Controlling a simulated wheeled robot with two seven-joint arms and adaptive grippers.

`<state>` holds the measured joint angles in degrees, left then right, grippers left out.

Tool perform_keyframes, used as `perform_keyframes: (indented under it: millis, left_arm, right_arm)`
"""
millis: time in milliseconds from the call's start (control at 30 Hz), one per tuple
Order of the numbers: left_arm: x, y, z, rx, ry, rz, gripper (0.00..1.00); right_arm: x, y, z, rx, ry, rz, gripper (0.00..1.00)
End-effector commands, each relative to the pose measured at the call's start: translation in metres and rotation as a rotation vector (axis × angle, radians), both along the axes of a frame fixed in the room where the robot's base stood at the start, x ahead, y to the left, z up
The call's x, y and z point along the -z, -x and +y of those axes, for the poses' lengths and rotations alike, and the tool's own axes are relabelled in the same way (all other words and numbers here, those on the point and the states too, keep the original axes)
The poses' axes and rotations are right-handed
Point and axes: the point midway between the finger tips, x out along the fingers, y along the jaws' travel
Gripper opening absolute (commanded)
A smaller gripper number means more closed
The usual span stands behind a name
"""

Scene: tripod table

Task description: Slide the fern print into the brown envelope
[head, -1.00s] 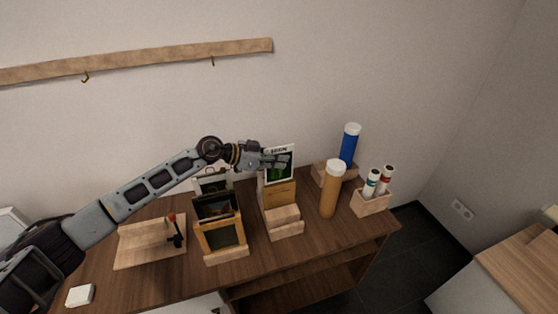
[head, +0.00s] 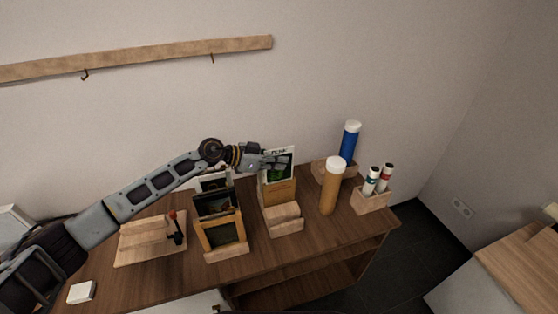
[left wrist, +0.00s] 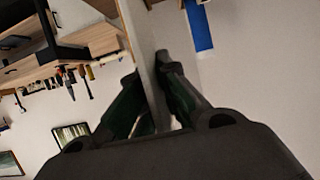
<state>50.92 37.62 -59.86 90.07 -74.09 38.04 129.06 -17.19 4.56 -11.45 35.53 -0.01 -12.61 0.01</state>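The fern print (head: 281,173), a white-bordered card with a dark green picture, stands at the back of the table. My left gripper (head: 277,161) is shut on its upper left part and covers some of it. In the left wrist view the print (left wrist: 146,60) shows edge-on between the two fingers (left wrist: 153,85). The brown envelope (head: 280,192) stands upright in a wooden holder (head: 285,224). The print's lower edge meets the envelope's top; I cannot tell how far inside it is. My right gripper is not in view.
Left of the envelope, framed pictures (head: 222,230) stand in a rack. To the right are a tan tube (head: 330,190) with a white cap, a blue tube (head: 349,145) and a wooden box (head: 371,203) with two small tubes. A wooden board (head: 150,241) lies at left.

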Motion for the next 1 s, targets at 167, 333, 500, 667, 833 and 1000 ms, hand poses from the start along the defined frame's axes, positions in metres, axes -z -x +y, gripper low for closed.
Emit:
perform_keyframes:
  millis: [167,333,500,667,833,1000]
  left_arm:
    - [0.003,0.0,0.0,0.0,0.0,0.001,0.0]
    - [0.007,0.0,0.0,0.0,0.0,0.001,0.0]
    - [0.01,0.0,0.0,0.0,0.0,0.001,0.0]
    - [0.013,0.0,0.0,0.0,0.0,0.001,0.0]
    - [0.016,0.0,0.0,-0.001,0.001,0.002,0.0]
    - [0.019,0.0,0.0,-0.001,0.001,0.002,0.0]
  right_arm:
    - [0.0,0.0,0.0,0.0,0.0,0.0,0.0]
    - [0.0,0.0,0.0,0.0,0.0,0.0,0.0]
    - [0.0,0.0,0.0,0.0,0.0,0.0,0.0]
    - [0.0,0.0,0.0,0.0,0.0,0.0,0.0]
    - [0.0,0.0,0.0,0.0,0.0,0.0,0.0]
    - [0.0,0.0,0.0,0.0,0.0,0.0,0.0]
